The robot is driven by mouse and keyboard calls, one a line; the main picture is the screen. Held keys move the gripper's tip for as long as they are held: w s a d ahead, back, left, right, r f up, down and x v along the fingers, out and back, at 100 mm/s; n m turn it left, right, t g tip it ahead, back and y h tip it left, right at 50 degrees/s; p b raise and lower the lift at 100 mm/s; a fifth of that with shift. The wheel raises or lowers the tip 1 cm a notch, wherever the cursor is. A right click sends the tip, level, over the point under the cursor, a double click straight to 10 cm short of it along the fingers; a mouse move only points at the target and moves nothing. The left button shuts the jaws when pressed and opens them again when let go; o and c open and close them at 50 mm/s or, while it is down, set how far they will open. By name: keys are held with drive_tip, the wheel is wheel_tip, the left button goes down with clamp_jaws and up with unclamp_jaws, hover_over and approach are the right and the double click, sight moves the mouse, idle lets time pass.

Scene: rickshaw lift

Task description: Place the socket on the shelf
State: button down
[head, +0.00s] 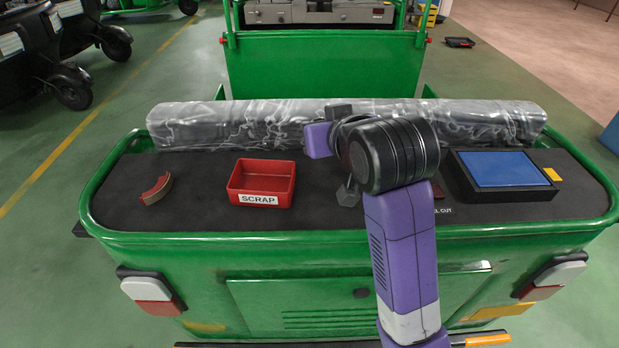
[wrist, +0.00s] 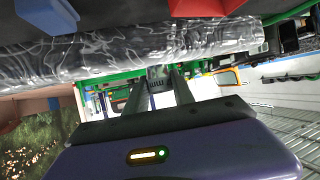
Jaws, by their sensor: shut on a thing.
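My gripper (wrist: 158,88) shows in the wrist view with its two dark fingers reaching away from the camera. It is shut on a small grey piece, which I take to be the socket (wrist: 157,72), at the fingertips. The piece is small and partly covered by the fingers. In the head view my purple and black arm hides the fingertips and the held piece. The gripper is above the black deck (head: 215,217) of the green cart, near the plastic-wrapped roll (head: 230,125). I cannot tell which surface is the shelf.
A green upright panel (head: 325,65) stands behind the roll. The deck between bin and curved piece is clear.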

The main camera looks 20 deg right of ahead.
sight(319, 190)
wheel_tip(319, 190, down, 14)
drive_tip(key=shift+r, duration=0.25)
idle(0.3)
drive_tip(key=shift+f, duration=0.15)
drive_tip(key=c, duration=1.1)
unclamp_jaws()
drive_tip(key=shift+o, duration=0.2)
drive_tip(key=shift+r, duration=0.2)
drive_tip(key=v, duration=1.2)
drive_tip(key=shift+a+f, duration=0.1)
